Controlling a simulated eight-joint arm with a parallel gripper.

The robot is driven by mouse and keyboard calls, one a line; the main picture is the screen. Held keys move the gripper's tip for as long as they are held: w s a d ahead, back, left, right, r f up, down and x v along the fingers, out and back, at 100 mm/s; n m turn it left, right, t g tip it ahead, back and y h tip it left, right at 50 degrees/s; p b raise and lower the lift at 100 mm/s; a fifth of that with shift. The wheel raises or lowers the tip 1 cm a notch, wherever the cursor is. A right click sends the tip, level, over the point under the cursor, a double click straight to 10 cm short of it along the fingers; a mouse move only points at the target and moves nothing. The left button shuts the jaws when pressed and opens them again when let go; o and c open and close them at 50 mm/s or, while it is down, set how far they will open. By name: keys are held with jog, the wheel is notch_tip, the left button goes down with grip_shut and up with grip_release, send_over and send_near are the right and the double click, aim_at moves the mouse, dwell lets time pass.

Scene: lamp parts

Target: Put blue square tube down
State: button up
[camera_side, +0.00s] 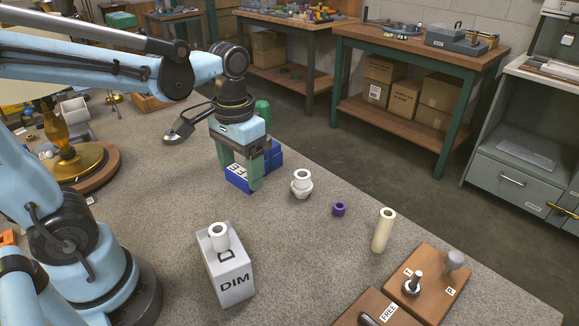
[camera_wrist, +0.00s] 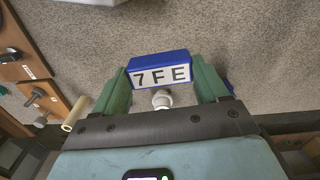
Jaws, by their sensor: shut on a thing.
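The blue square tube (camera_side: 237,184) is between the green fingers of my gripper (camera_side: 241,170), which is shut on it. In the wrist view the blue tube (camera_wrist: 160,62) spans the gap between the fingers of my gripper (camera_wrist: 161,78), its white label reading 7FE. It is low at the grey tabletop (camera_side: 320,255); I cannot tell whether it touches. My fingers hide part of it in the side view.
Another blue piece (camera_side: 273,156) stands just behind my gripper, with a green part (camera_side: 262,110) beyond. A white ringed part (camera_side: 302,184), purple ring (camera_side: 339,209) and cream tube (camera_side: 383,231) stand to the right. A grey DIM block (camera_side: 230,275) holds a white tube (camera_side: 219,237).

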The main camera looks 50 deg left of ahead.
jog(key=d+m, duration=0.1)
jog(key=d, duration=2.1)
jog(key=w+a+f, duration=0.2)
jog(key=w, duration=0.1)
jog(key=w+a+f, duration=0.2)
jog(key=w+a, duration=0.1)
jog(key=w+a+f, duration=0.2)
jog(key=w+f, duration=0.1)
jog(key=shift+w+a, duration=0.15)
jog(key=shift+w, duration=0.05)
jog(key=shift+f, duration=2.1)
jog(key=shift+f, duration=0.2)
jog(key=o, duration=1.1)
jog(key=shift+c, duration=0.2)
jog(key=shift+r, duration=0.15)
